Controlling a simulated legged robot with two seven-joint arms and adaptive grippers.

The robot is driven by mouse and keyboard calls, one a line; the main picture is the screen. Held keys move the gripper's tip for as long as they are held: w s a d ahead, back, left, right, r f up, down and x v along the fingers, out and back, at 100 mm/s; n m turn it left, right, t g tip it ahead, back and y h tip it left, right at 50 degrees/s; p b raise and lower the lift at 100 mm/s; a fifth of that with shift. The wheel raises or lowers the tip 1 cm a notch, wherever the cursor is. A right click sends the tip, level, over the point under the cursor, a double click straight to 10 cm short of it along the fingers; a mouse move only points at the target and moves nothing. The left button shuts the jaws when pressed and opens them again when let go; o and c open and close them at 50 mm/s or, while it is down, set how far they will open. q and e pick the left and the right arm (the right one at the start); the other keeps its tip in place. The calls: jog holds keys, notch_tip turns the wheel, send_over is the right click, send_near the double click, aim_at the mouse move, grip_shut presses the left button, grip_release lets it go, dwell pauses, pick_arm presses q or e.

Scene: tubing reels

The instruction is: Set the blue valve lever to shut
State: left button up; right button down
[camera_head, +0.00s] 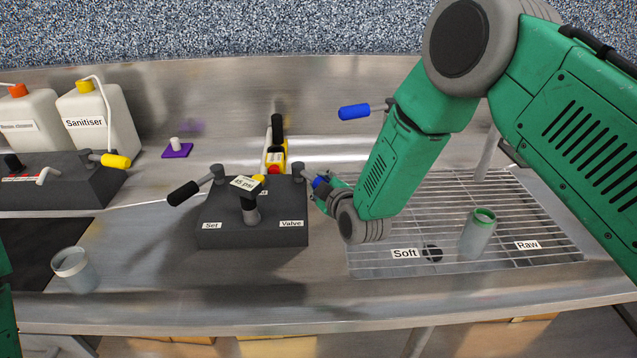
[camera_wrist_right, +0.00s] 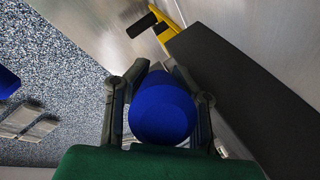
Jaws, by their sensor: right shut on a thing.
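The dark valve box (camera_head: 272,236) stands on the steel counter, labelled "Set" at its left and "Valve" at its right. The blue valve lever (camera_head: 320,182) sits at its right end, mostly hidden by my right gripper (camera_head: 325,190). In the right wrist view the lever's round blue end (camera_wrist_right: 162,108) lies between the two fingers of the right gripper (camera_wrist_right: 160,110), which is shut on it. A black-handled lever (camera_head: 184,193) is at the box's left end. My left gripper is out of view.
Another blue-handled lever (camera_head: 354,112) sticks out behind my right arm. A green-rimmed container (camera_head: 478,233) stands on the wire rack (camera_head: 400,268). A clear cup (camera_head: 74,270) is at front left. A yellow-handled lever (camera_head: 115,161) and white jugs (camera_head: 104,132) are at the left.

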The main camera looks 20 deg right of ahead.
jog(key=shift+s+a+f+m+h, duration=0.4)
jog(key=shift+s+a+f+h, duration=0.1)
jog(key=shift+s+f, duration=0.05)
jog(key=shift+d+f, duration=0.1)
jog(key=shift+d, duration=0.15)
jog(key=shift+a, duration=0.1)
jog(key=c, duration=1.4)
grip_release()
jog(key=shift+c, duration=0.2)
jog(key=shift+o, duration=1.1)
jog(key=shift+s+r, duration=0.2)
jog(key=shift+r, duration=0.2)
jog(key=shift+w, duration=0.15)
